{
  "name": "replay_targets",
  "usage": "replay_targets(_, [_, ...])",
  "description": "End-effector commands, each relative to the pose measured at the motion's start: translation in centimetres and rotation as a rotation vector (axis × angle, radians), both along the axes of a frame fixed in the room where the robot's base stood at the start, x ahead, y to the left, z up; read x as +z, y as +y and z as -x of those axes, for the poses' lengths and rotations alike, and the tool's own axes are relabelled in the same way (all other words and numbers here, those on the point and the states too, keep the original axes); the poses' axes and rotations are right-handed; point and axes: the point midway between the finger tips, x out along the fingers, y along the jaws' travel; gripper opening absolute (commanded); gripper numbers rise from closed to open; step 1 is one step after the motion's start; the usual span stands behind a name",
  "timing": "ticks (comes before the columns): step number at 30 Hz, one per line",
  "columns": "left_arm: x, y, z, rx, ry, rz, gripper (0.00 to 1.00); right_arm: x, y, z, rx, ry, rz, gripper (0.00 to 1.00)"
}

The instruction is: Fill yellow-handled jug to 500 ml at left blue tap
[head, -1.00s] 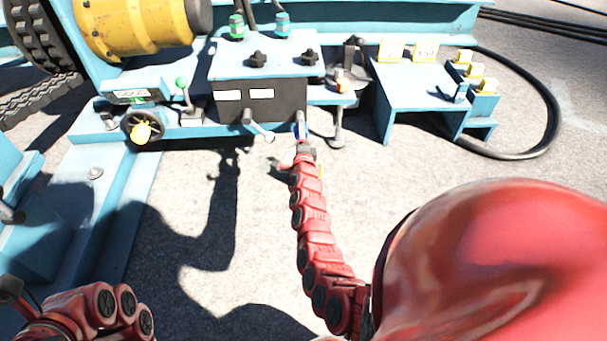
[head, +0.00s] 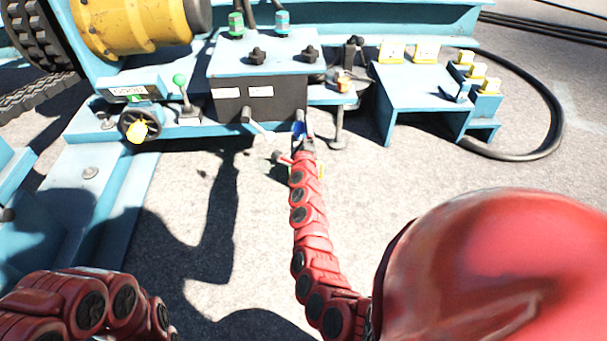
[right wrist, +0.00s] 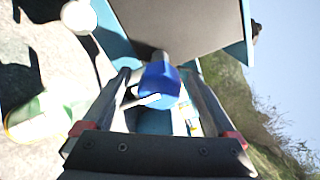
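My right gripper (head: 303,138) reaches up under the right end of the dark box front. In the right wrist view a blue tap-like part (right wrist: 160,82) with a pale strip sits between its two fingers (right wrist: 156,75). Gaps show beside the part, so the fingers look open around it. A blue patch (head: 298,130) also shows there in the head view. Left of it, a grey spout (head: 247,115) with a pale lever (head: 261,131) sticks out of the box. My left gripper is out of view.
The dark box front (head: 262,98) carries two white labels under a light-blue top. A black handwheel (head: 140,126) and green-knobbed lever (head: 180,82) stand left, a blue bench (head: 420,82) right. A green-and-white object (right wrist: 40,117), unclear, lies left in the wrist view.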

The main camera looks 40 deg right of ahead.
Motion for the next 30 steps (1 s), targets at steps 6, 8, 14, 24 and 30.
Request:
replay_targets(6, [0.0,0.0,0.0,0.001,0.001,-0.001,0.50,0.0,0.0,0.0,0.000,0.002,0.001,1.00])
replay_targets(8, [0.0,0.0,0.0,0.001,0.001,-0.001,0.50,-0.1,0.0,0.0,0.000,0.002,0.001,1.00])
replay_targets(14, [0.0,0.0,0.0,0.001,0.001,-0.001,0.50,-0.1,0.0,0.0,0.000,0.002,0.001,1.00])
replay_targets(24, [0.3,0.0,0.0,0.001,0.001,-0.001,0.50,-0.1,1.2,1.9,0.001,0.002,0.000,1.00])
replay_targets(30, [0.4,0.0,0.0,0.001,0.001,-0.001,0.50,-0.2,2.1,3.4,-0.001,0.002,-0.001,1.00])
